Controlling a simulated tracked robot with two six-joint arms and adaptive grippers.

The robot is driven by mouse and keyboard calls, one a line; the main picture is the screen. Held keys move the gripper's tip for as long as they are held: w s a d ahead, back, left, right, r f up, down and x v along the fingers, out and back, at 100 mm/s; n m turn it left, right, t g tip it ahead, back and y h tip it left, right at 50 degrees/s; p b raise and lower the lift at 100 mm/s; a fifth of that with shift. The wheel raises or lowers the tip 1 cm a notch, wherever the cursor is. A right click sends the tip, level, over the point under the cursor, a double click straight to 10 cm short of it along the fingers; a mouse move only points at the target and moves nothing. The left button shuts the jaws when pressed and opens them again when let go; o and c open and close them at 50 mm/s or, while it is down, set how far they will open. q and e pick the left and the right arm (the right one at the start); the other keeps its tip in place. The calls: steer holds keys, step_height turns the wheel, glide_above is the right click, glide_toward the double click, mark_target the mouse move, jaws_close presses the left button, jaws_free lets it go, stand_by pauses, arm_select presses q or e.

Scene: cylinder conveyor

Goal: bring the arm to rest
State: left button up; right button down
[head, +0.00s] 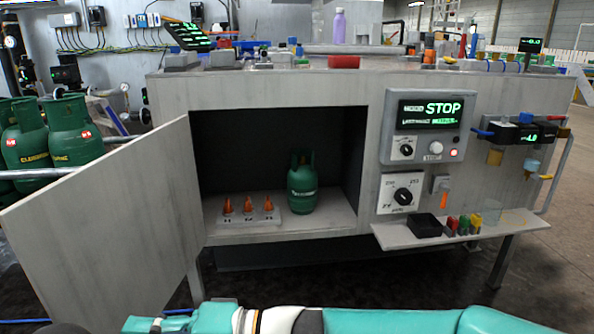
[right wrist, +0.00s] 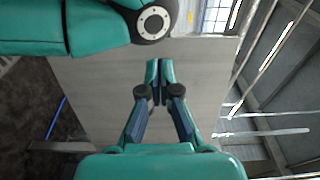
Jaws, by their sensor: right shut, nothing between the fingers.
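My right gripper (right wrist: 158,72) is shut and empty in the right wrist view, its two fingertips together in front of a plain grey panel. In the head view my teal and white right arm (head: 390,320) lies across the bottom edge; I cannot make out its fingers there. My left gripper is not in view. A green gas cylinder (head: 302,186) stands upright inside the open cabinet (head: 290,235). Left of it is a small pale rack (head: 255,217) with orange pieces on it.
The cabinet door (head: 110,225) stands wide open to the left. A control panel (head: 428,125) reads STOP, with a small shelf (head: 460,235) below it holding a black tray (head: 424,226). More green cylinders (head: 72,130) stand at the far left.

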steer(key=w+a+p, duration=0.1)
steer(key=w+a, duration=0.2)
steer(key=a, duration=0.3)
steer(key=shift+w+a, duration=0.2)
steer(key=shift+a, duration=0.2)
